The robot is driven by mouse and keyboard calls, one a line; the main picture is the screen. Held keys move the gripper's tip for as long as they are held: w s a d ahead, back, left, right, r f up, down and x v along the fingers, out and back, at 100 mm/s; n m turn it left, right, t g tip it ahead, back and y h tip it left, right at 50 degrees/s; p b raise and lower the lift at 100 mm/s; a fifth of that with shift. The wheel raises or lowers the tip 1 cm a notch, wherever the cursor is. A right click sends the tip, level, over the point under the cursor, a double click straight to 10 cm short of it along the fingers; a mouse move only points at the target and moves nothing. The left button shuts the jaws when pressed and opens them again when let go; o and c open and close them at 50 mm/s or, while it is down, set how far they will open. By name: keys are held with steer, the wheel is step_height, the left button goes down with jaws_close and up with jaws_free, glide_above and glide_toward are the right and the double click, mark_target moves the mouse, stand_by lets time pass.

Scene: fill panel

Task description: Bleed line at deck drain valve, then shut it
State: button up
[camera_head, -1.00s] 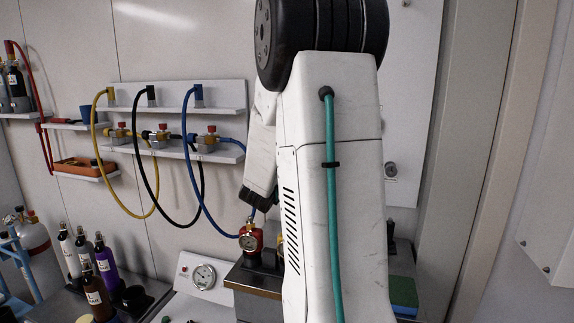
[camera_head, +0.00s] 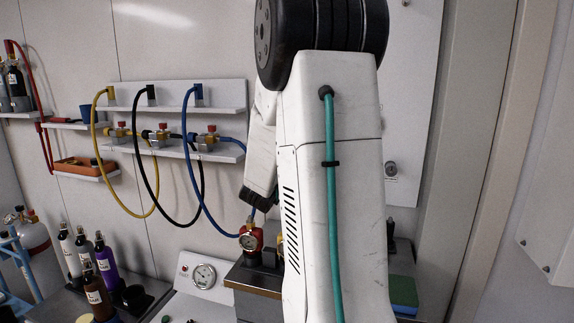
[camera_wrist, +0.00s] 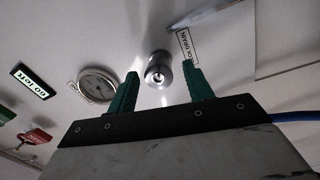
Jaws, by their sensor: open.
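In the wrist view, my gripper (camera_wrist: 161,71) is open, its two green fingers spread with nothing between the pads that I can see gripped. A round metal valve knob (camera_wrist: 158,72) shows in the gap between the fingertips; I cannot tell whether either finger touches it. A label (camera_wrist: 187,46) partly reading "CK DRAIN" is on the pale panel beside the knob, partly behind the right finger. A round pressure gauge (camera_wrist: 97,86) sits left of the left finger. In the head view my gripper and the drain valve are hidden, with my arm in front.
In the head view, a gauge panel (camera_head: 185,285), a red regulator (camera_head: 250,240), hoses (camera_head: 188,165) on wall shelves and several bottles (camera_head: 106,262) stand left of my arm.

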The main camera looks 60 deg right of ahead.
steer(key=shift+a, duration=0.15)
steer(key=v, duration=0.7)
steer(key=shift+a, duration=0.25)
steer(key=shift+s, duration=0.1)
stand_by(6.8)
